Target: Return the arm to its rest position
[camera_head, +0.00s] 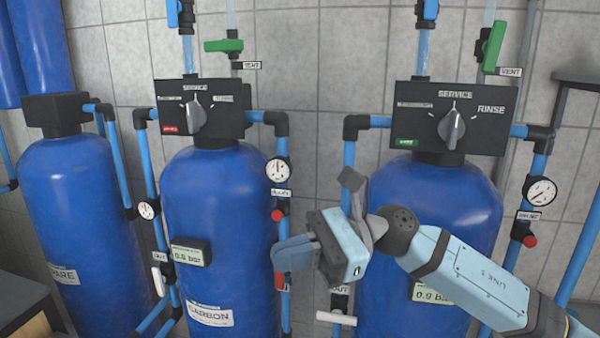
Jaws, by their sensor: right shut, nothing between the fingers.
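My right arm comes in from the lower right. Its gripper (288,254) is shut and empty, with the fingers pointing left. It hangs in front of the gap between the carbon tank (215,235) and the right-hand blue tank (440,195). Its hand covers part of the right tank's left side and some of the pipework behind it. I cannot tell from this view whether it touches anything. My left gripper is not in view.
Black valve heads with knobs pointing to SERVICE sit on the carbon tank (215,87) and right tank (431,93). Gauges (278,170) (540,191) and blue pipes flank them. A spare tank (75,210) stands left.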

